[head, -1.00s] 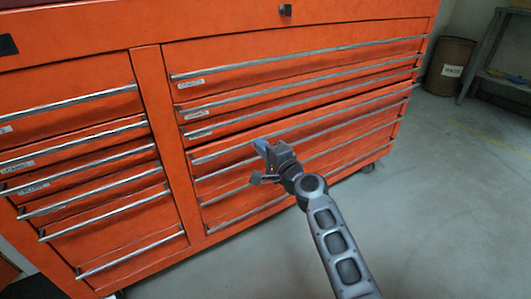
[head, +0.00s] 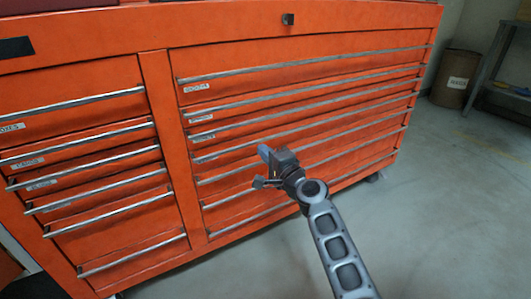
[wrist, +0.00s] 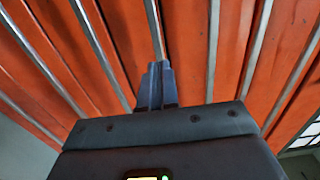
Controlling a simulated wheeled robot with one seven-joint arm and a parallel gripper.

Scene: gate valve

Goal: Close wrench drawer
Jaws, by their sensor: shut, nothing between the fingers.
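The orange tool cabinet (head: 155,100) fills most of the head view, with a left and a right column of drawers with long metal handles. The drawer labels are too small to read surely, so I cannot tell which is the wrench drawer. The right-column drawers (head: 330,104) look about flush with one another. My gripper (head: 264,152) is in front of the middle drawers of the right column. In the wrist view its fingers (wrist: 157,85) are shut together and empty, pointing at the drawer fronts beside a handle (wrist: 154,28). I cannot tell whether they touch.
A brown bin (head: 455,78) and a grey metal shelf (head: 492,65) stand at the far right. The grey floor (head: 440,210) to the right of the cabinet is clear. The left-column drawers (head: 85,160) appear shut.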

